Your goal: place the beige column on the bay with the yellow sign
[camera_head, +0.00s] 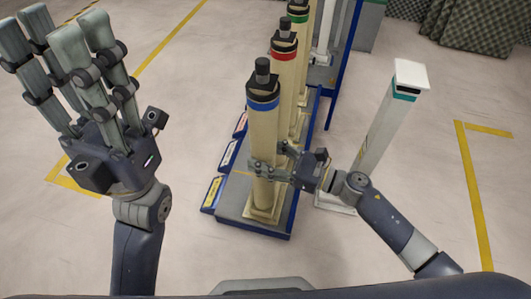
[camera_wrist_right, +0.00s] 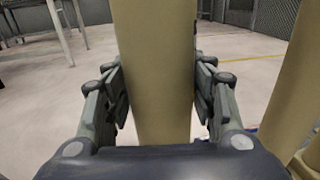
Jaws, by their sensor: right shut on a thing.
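The beige column (camera_head: 264,135) with a blue band and black top stands nearly upright in my right gripper (camera_head: 268,168). In the right wrist view the beige column (camera_wrist_right: 155,75) fills the middle, with fingers of my right gripper (camera_wrist_right: 157,95) pressed on both sides. Its square foot (camera_head: 262,213) is over the front bay (camera_head: 235,207) of a blue-edged rack, beside the yellow sign (camera_head: 212,192). I cannot tell whether the foot touches the bay. My left gripper (camera_head: 62,35) is raised at the left, fingers spread, empty.
A red-banded column (camera_head: 284,75) and a green-banded column (camera_head: 299,35) stand behind on the rack. A white column (camera_head: 380,130) with a teal band stands close on the right, behind my right arm. Floor left of the rack is clear.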

